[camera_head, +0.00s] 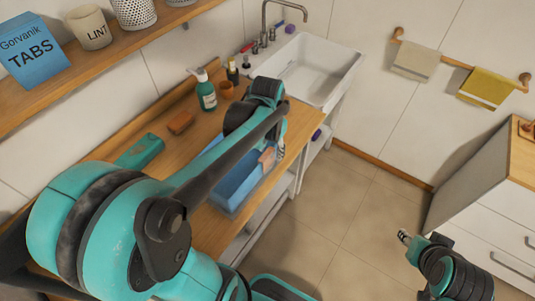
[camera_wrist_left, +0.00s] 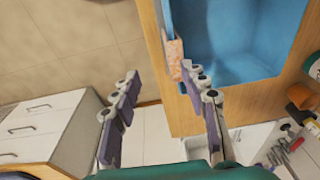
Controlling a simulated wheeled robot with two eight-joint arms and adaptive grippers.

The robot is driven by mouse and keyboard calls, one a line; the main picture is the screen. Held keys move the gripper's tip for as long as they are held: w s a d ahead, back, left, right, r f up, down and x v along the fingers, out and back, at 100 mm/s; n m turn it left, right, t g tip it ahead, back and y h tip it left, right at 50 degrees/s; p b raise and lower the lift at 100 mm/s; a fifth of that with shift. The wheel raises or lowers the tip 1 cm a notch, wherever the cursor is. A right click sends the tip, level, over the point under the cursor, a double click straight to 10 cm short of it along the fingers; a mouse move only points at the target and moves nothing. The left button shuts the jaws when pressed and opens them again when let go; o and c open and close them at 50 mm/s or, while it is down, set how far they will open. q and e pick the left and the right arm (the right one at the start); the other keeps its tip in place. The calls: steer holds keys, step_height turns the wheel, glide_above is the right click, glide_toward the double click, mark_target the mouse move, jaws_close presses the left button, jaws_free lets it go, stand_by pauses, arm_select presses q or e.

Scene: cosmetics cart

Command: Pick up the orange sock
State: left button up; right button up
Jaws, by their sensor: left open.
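The orange sock (camera_head: 267,158) hangs over the rim of the blue tub (camera_head: 234,188) on the wooden counter in the head view, partly hidden by my left arm. In the left wrist view the sock (camera_wrist_left: 174,60) is a pale orange strip on the tub's (camera_wrist_left: 232,45) edge. My left gripper (camera_head: 281,149) is at the counter's front edge, close to the sock. In the left wrist view its fingers (camera_wrist_left: 159,72) are spread and empty, with the sock near the right fingertip. My right gripper (camera_head: 404,237) is over the floor, far from the sock; its jaw opening is unclear.
A green bottle (camera_head: 206,92), an orange-brown block (camera_head: 181,122) and a teal object (camera_head: 141,151) stand on the counter behind my left arm. A white sink (camera_head: 318,68) is at the far end. A white cabinet (camera_head: 495,215) is at right. The floor (camera_head: 340,215) between is clear.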

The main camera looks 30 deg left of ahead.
mark_target(267, 154)
arm_select(q)
steer(key=shift+w+a+f+g+p, duration=0.2)
steer(key=shift+w+a+g, duration=0.15)
steer(key=shift+a, duration=0.25)
steer(key=shift+w+a+f+g+p, duration=0.1)
steer(key=shift+w+a+g+p, duration=0.15)
steer(key=shift+a, duration=0.3)
steer(key=shift+w+a+f, duration=0.15)
steer(key=shift+a+f, duration=0.1)
steer(key=shift+w+a+f, duration=0.1)
steer(key=shift+f, duration=0.3)
steer(key=f, duration=0.2)
steer(key=f+b, duration=0.1)
steer(key=f, duration=0.2)
steer(key=f+b, duration=0.1)
steer(key=f, duration=0.1)
steer(key=shift+d+f, duration=0.15)
steer(key=shift+d, duration=0.1)
arm_select(e)
steer(key=shift+s+f, duration=0.2)
steer(key=shift+f, duration=0.2)
arm_select(q)
steer(key=shift+c, duration=0.3)
jaws_close()
